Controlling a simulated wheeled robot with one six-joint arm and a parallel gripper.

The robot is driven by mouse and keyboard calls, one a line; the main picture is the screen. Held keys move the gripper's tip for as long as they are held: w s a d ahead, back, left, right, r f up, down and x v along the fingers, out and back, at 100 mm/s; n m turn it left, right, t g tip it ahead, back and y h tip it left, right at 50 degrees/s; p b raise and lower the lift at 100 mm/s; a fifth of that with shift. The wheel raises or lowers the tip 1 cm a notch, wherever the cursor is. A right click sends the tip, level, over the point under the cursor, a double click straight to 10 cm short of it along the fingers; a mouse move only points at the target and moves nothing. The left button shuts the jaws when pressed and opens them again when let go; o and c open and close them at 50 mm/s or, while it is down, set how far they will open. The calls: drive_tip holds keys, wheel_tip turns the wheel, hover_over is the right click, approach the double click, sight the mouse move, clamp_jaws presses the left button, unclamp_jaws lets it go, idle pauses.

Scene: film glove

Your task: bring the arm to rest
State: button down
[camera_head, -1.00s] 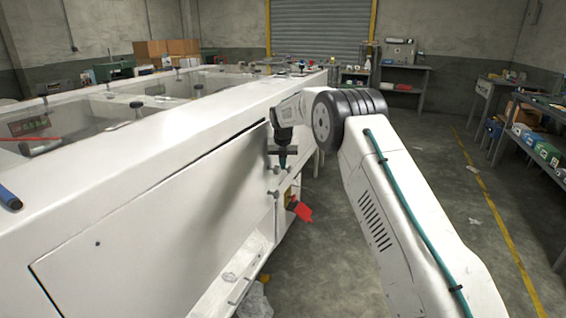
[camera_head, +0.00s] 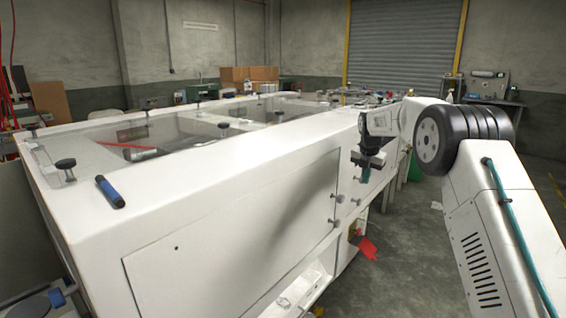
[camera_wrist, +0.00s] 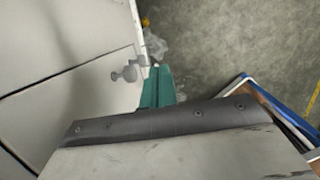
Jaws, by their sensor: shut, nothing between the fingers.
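My gripper (camera_head: 366,176) hangs from the end of my white arm, pointing down beside the right-hand side of the long white machine. Its teal fingers (camera_wrist: 158,86) are shut together with nothing between them, and they show in the wrist view above the floor, close to the machine's panel. In the head view I see a gap between the gripper and the machine, but cannot tell how wide it is. My arm reaches forward from the lower right of the head view.
The white machine (camera_head: 85,215) fills the left and middle, with knobs (camera_wrist: 128,72) on its side. Floor is open to the right. A roller door (camera_head: 405,45) stands behind.

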drive_tip(key=s+a+r+m, duration=0.2)
drive_tip(key=s+m, duration=0.7)
drive_tip(key=s, duration=1.1)
drive_tip(key=s+a+r+m, duration=0.2)
drive_tip(key=s+m, duration=0.7)
drive_tip(key=s, duration=1.2)
drive_tip(key=s+a+r+m+g, duration=0.1)
drive_tip(key=s+a+r+m, duration=0.2)
drive_tip(key=s+m, duration=0.7)
drive_tip(key=s+r, duration=0.1)
drive_tip(key=s, duration=1)
drive_tip(key=shift+y, duration=0.4)
drive_tip(key=shift+s+r, duration=0.1)
